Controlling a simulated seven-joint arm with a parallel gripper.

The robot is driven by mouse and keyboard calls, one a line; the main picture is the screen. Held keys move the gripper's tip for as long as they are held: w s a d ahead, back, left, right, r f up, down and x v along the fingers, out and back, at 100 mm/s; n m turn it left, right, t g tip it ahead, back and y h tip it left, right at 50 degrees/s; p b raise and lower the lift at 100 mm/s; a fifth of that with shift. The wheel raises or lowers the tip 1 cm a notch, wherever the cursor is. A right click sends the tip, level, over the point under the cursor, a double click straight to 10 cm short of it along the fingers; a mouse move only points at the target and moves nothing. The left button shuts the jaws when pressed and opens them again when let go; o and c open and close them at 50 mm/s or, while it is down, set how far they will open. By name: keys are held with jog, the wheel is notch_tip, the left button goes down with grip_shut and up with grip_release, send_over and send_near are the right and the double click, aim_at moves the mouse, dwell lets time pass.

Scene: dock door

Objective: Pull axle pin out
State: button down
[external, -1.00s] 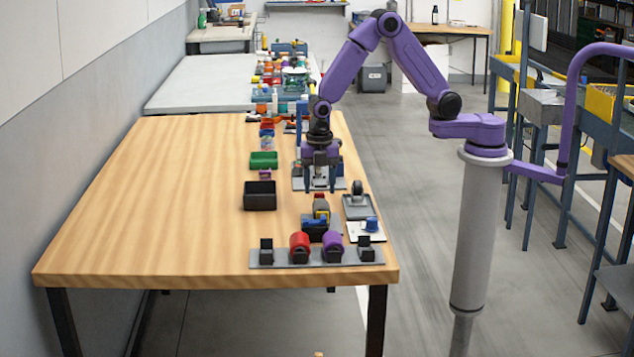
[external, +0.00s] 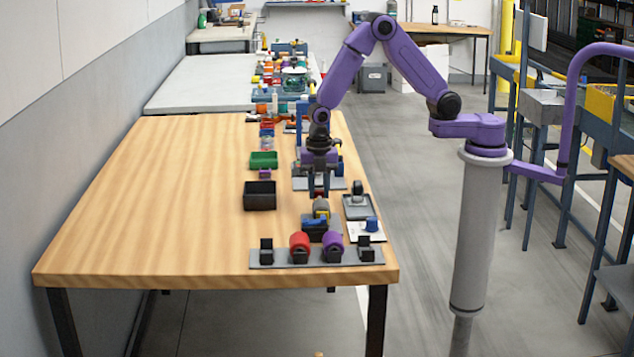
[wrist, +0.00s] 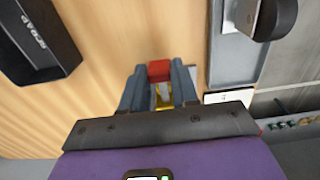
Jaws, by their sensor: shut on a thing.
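My gripper (external: 319,190) points down over the right part of the wooden table. In the wrist view its two fingers (wrist: 159,82) are shut on a small red piece (wrist: 159,70), with a yellow part (wrist: 164,96) showing between them. The red piece may be the head of the axle pin; its shaft is hidden. Just in front of the gripper in the external view is a grey and yellow part (external: 321,207) at a dark and blue fixture (external: 314,226). I cannot tell whether the red piece is still joined to it.
A grey tray (external: 357,208) with a dark wheel lies right. A rack with red (external: 299,243) and purple (external: 333,244) rollers is at the front edge. The table's left side is clear.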

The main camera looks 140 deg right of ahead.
jog(key=s+d, duration=0.5)
jog(key=shift+s+d, duration=0.2)
jog(key=shift+d, duration=0.05)
jog(key=c, duration=0.9)
grip_release()
jog(key=shift+o, duration=0.3)
jog(key=shift+a, duration=0.1)
jog(key=shift+r, duration=0.25)
notch_tip(320, 180, up, 17)
